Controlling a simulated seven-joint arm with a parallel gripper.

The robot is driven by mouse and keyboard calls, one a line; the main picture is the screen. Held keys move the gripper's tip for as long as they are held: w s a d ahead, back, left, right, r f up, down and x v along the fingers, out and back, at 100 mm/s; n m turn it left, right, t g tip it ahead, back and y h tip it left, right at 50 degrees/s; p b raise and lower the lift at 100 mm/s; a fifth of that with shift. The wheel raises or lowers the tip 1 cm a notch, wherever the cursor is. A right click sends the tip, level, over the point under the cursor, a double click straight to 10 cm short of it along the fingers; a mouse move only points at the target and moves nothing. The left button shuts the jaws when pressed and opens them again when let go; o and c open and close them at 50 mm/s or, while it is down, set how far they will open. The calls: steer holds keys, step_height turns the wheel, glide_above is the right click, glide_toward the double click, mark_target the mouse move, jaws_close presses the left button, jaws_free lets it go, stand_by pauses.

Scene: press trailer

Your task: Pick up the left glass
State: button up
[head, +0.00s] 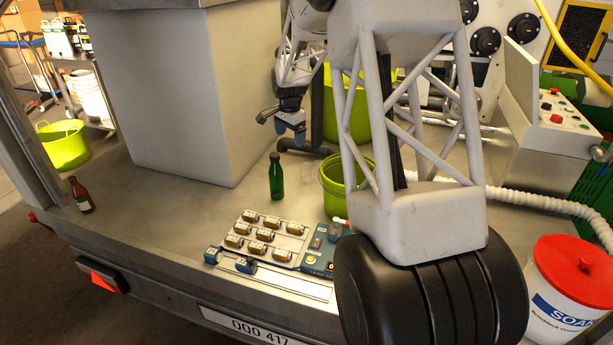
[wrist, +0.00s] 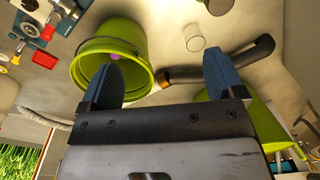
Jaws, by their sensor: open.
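A small clear glass (head: 307,172) stands on the metal deck, between the green bottle and the green bucket; it is faint in the head view. In the wrist view a clear glass (wrist: 194,38) shows near the top, beyond the fingertips and right of the bucket. I make out only one glass clearly, so I cannot tell which is the left one. My gripper (head: 284,125) is above and behind the glass in the head view. Its blue fingers (wrist: 159,75) are spread apart with nothing between them in the wrist view.
A green bucket (head: 333,190) is close to the glass on the right. A green bottle (head: 276,178) stands to its left. A brown bottle (head: 80,196) stands far left. A dark pipe (wrist: 232,66) lies near the glass.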

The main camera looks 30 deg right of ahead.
steer(key=w+d+f+m, duration=0.3)
steer(key=w+d+f, duration=0.35)
steer(key=f, duration=0.25)
steer(key=m+g, duration=0.1)
steer(key=m, duration=0.2)
glide_above(307, 173)
steer(key=w+d, duration=0.1)
steer(key=w, duration=0.1)
step_height(307, 173, down, 12)
steer(key=shift+w+d, duration=0.15)
steer(key=shift+w, duration=0.05)
steer(key=shift+r, duration=0.15)
steer(key=shift+f, duration=1.3)
steer(key=shift+f, duration=2.6)
steer(key=c, duration=1.1)
